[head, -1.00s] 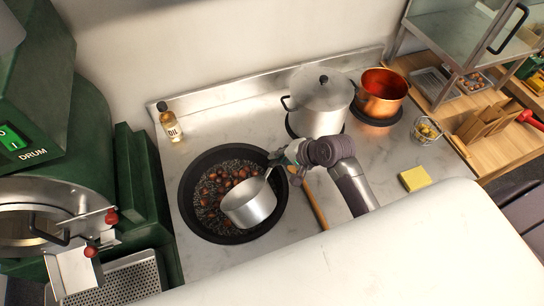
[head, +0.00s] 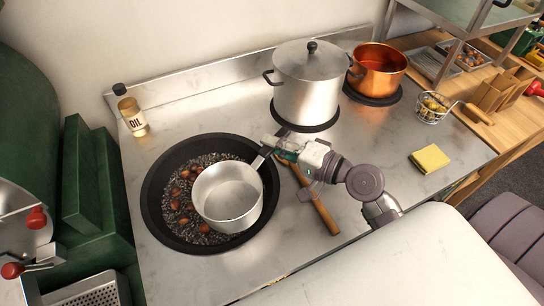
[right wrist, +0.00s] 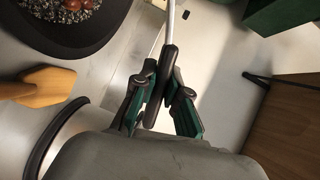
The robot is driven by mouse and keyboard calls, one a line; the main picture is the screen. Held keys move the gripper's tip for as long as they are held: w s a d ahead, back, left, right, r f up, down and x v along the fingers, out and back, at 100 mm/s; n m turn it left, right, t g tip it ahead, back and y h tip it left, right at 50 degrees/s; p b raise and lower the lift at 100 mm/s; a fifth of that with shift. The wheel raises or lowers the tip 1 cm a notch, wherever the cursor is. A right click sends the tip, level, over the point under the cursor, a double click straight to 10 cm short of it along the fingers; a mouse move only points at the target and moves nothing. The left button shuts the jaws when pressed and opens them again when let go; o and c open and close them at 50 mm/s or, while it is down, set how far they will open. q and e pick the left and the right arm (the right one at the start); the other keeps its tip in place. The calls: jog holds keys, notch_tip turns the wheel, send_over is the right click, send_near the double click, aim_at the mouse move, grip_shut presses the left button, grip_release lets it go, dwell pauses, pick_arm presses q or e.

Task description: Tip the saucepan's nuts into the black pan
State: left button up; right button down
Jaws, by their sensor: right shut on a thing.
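The saucepan (head: 228,197) is a small silver pan, held over the right part of the black pan. Its visible inside looks empty. The black pan (head: 152,205) sits on the counter with dark gravel-like bits and several brown nuts (head: 176,192) in it; part of it is hidden under the saucepan. My right gripper (head: 275,148) is shut on the saucepan's handle, at the black pan's upper right rim. In the right wrist view the gripper (right wrist: 160,88) has its fingers closed around the dark handle. My left gripper is not in view.
A wooden-handled tool (head: 318,208) lies right of the black pan. A lidded steel pot (head: 305,95) and a copper pot (head: 378,75) stand behind. An oil bottle (head: 131,112) stands at the back left. A yellow sponge (head: 429,158) and wire basket (head: 432,108) are at right.

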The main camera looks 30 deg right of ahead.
jog(key=shift+s+t+b, duration=0.15)
jog(key=shift+t+b, duration=0.25)
jog(key=shift+b, duration=0.4)
notch_tip(320, 180, up, 4)
jog(key=p, duration=0.3)
jog(key=shift+f, duration=0.2)
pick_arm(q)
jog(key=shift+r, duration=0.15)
pick_arm(e)
jog(key=shift+f, duration=0.1)
